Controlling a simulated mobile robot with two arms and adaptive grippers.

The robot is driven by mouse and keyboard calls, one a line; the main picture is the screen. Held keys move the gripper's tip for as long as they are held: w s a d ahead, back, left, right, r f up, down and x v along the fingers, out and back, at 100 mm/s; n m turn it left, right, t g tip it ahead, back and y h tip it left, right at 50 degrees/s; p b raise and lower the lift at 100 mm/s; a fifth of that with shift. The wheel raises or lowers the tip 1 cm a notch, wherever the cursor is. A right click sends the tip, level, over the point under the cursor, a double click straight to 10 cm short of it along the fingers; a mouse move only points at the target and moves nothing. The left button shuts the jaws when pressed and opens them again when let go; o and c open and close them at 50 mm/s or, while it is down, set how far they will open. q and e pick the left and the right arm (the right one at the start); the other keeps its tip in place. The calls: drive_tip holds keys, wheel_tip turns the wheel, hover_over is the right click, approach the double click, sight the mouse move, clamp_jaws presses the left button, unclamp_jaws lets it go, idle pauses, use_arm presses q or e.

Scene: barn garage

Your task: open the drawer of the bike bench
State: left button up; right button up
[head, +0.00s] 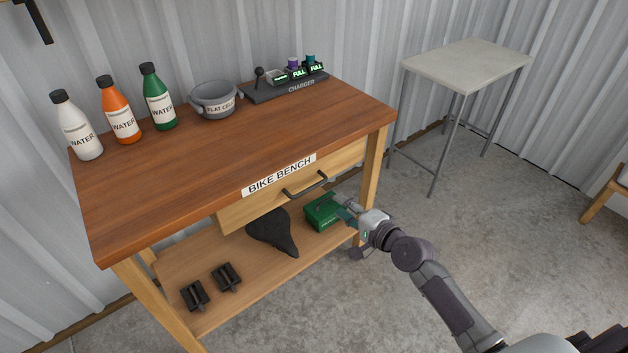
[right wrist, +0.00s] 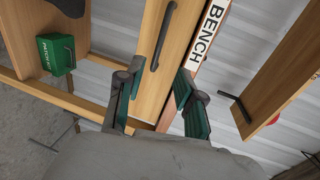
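The bike bench (head: 230,130) is a wooden table with a brown top and a "BIKE BENCH" label. Its drawer (head: 245,210) sits under the top and looks shut, with a dark bar handle (head: 305,186) on its front. My right gripper (head: 343,209) is in front of the bench, to the right of and below the handle, apart from it. In the right wrist view, the gripper (right wrist: 156,92) is open and empty, with the handle (right wrist: 163,36) ahead between the lines of its fingers. My left gripper is not in view.
A green patch kit box (head: 320,212), a black saddle (head: 272,232) and two dark pedals (head: 211,287) lie on the lower shelf. Bottles, a grey bowl (head: 213,99) and a charger (head: 285,87) stand on top. A grey table (head: 467,65) stands right; floor in front is clear.

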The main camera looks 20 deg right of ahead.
approach(312, 186)
drive_tip(key=w, duration=0.2)
drive_tip(key=x, duration=0.2)
drive_tip(key=b+x, duration=0.1)
drive_tip(key=x, duration=0.2)
drive_tip(key=f+b+x, duration=0.1)
drive_tip(key=x, duration=0.2)
drive_tip(key=shift+s+a, duration=0.1)
drive_tip(key=shift+a, duration=0.3)
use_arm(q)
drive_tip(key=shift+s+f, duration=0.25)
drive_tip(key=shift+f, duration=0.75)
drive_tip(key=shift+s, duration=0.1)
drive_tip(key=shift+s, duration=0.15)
use_arm(e)
clamp_jaws()
